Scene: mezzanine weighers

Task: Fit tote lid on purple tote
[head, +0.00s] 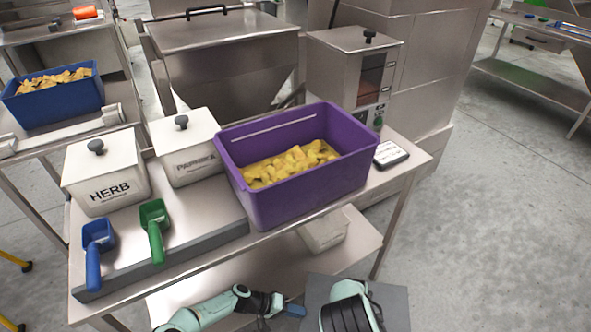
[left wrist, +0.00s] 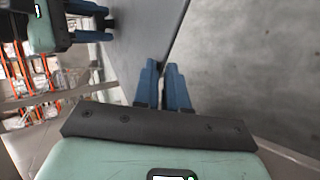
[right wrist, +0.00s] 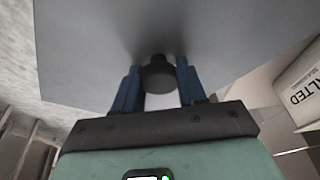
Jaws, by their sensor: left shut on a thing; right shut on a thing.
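The purple tote (head: 295,203) stands upright on the steel table with yellow chips inside and its top uncovered. The grey tote lid (head: 397,303) is low in front of the table, at the bottom of the head view. My left gripper (head: 292,308) is shut on the lid's edge; its blue fingers also show in the left wrist view (left wrist: 164,85). My right gripper (right wrist: 157,82) is shut on the lid's dark round knob (right wrist: 157,73), under the flat grey panel in the right wrist view. In the head view my right arm hides its fingers.
Left of the tote stand a PAPRIKA bin (head: 184,147) and a HERB bin (head: 105,172), with a green scoop (head: 154,228) and a blue scoop (head: 96,250) in front. A small scale-like device (head: 391,154) lies right of the tote. A white bin (head: 325,232) sits on the lower shelf.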

